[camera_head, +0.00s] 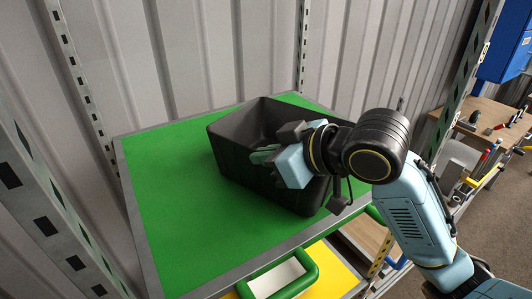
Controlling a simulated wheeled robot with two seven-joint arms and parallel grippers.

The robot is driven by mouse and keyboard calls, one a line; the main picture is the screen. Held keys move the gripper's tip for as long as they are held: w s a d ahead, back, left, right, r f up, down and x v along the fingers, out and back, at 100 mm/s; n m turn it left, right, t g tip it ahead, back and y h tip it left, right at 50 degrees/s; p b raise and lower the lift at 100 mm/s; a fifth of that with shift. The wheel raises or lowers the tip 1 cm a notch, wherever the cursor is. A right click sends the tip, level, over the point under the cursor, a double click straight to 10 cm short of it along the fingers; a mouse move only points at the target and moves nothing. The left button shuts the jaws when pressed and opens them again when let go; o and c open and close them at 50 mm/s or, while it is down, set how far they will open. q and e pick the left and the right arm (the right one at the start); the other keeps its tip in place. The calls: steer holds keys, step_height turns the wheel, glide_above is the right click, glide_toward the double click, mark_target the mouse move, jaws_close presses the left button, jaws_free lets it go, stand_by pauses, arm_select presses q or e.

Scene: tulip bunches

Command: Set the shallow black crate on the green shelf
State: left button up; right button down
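The shallow black crate (240,157) is over the green shelf (170,205), toward its back right, and looks to rest on it. It sits at an angle to the shelf edges. My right gripper (285,152) reaches in from the right and overlaps the crate's right part, over its opening and near wall. Its fingers are partly hidden by its own light blue body, so I cannot tell whether it grips the rim. A small green thing shows inside the crate beside the gripper. My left gripper is not in view.
Slotted metal posts (75,75) stand at the shelf's corners, with corrugated wall panels behind. The shelf's left and front parts are bare. Below the front edge are a green-framed handle (285,275) and a yellow surface (335,275). A cluttered workbench (490,120) stands at right.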

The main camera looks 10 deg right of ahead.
steer(key=c, duration=1.7)
jaws_free()
steer(key=shift+o, duration=0.3)
steer(key=shift+r, duration=0.1)
steer(key=b+v, duration=0.7)
steer(key=v, duration=0.5)
steer(key=shift+b, duration=0.3)
steer(key=shift+s, duration=0.15)
